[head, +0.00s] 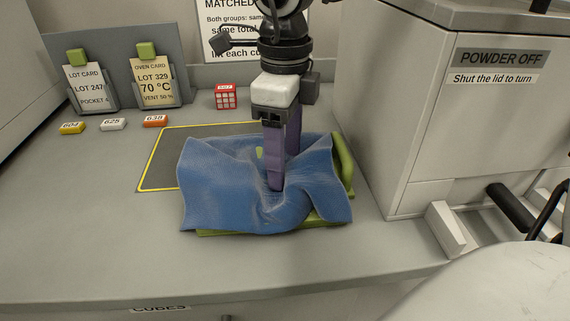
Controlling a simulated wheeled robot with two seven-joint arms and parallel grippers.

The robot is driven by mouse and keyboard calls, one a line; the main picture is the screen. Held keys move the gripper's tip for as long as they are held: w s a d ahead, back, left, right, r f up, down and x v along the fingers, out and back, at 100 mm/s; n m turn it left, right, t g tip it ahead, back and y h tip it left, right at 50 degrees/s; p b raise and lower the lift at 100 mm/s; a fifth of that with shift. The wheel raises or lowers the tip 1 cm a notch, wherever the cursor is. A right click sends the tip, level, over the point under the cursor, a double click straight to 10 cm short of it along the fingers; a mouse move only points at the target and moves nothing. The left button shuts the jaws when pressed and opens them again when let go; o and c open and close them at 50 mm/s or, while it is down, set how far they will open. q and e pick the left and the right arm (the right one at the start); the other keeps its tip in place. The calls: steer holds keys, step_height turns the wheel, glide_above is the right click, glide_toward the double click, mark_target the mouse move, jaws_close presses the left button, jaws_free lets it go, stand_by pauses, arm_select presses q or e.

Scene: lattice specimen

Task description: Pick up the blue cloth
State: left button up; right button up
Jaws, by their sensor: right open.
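The blue cloth (222,195) lies crumpled over a green object (343,168) on the grey counter. The green shows at the right side and under the front edge of the cloth. My right gripper (277,183) points down from above, with purple fingers. It is open, and its near fingertip reaches into a fold at the middle of the cloth. The far finger is partly hidden behind the near one and the cloth. I cannot tell whether the fingers touch the fabric. My left gripper is not in the view.
A dark mat with a yellow border (160,165) lies under and behind the cloth. A red-and-white cube (226,97) and small tags (113,124) are at the back left, before a card stand (119,62). A large metal box (440,110) blocks the right. The front left counter is clear.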

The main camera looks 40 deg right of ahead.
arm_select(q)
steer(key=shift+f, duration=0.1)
arm_select(e)
steer(key=shift+f, duration=0.1)
jaws_close()
stand_by(0.3)
